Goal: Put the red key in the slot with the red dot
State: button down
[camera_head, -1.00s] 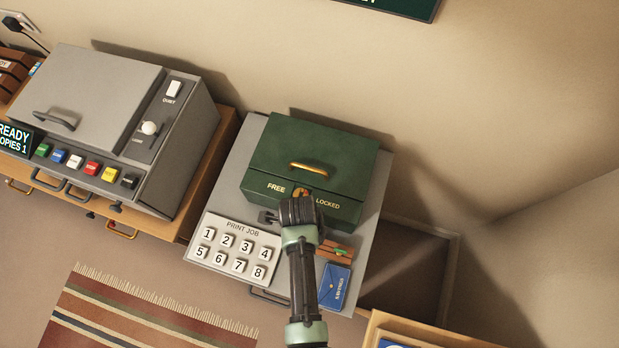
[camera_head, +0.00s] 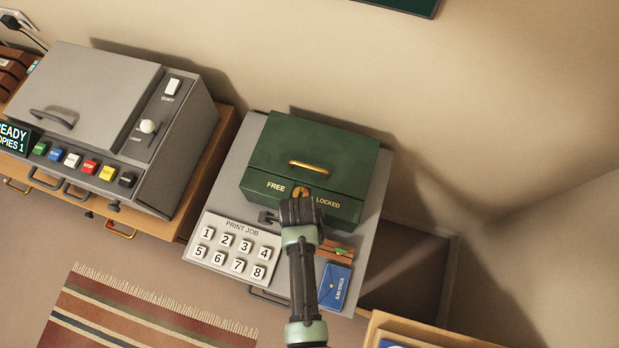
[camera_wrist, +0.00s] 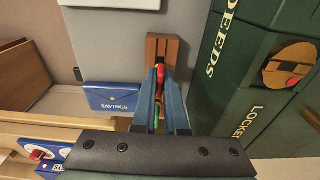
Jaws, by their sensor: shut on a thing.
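My gripper (camera_wrist: 161,78) is shut on the red key (camera_wrist: 161,71) at the wooden block (camera_wrist: 162,46), in the wrist view. Only a bit of red shows between the fingertips; the rest of the key is hidden. Green and yellow parts show between the fingers. In the head view my gripper hides its own fingertips, and the wooden block (camera_head: 340,243) lies just right of it. The green box (camera_head: 315,150) has a round brass lock plate (camera_head: 302,190) between FREE and LOCKED. In the wrist view the brass plate (camera_wrist: 285,66) shows a dark slot and a red dot.
A number pad (camera_head: 233,248) lies left of my gripper. A blue SAVINGS booklet (camera_head: 336,287) lies by the wooden block. A grey copier (camera_head: 90,95) stands at left. The green box stands close beside my gripper, to the right in the wrist view.

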jog(key=shift+f+b, duration=0.35)
jog(key=shift+f, duration=0.2)
jog(key=c, duration=0.9)
grip_release()
jog(key=shift+r, duration=0.15)
jog(key=r, duration=0.8)
jog(key=a+r, duration=0.1)
jog(key=r, duration=0.3)
jog(key=shift+w+r, duration=0.2)
jog(key=shift+r, duration=0.15)
